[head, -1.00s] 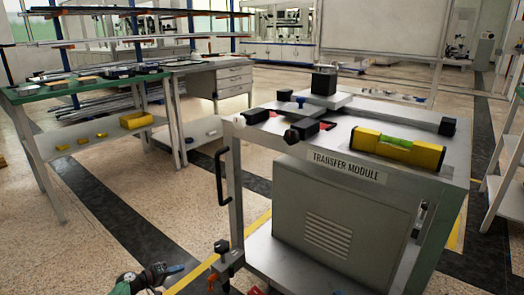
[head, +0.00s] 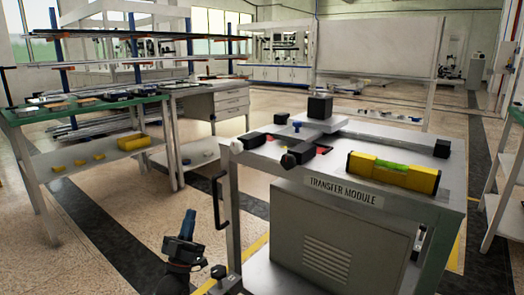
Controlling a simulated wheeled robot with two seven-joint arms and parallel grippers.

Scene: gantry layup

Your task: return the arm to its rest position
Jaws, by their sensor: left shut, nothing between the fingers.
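My left gripper (head: 187,226) shows at the bottom of the head view, left of the transfer module cart (head: 345,238). It points upward, its fingers are together and nothing is between them. It is apart from the cart, with the cart's dark handle (head: 219,202) to its right. The lower part of my left arm is cut off by the bottom edge. My right gripper is not in the picture.
A yellow spirit level (head: 393,172) and a black block (head: 320,107) are on the cart's top. A green-topped bench (head: 60,116) with yellow items on its lower shelf stands at the left. Floor (head: 120,215) between bench and cart is open.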

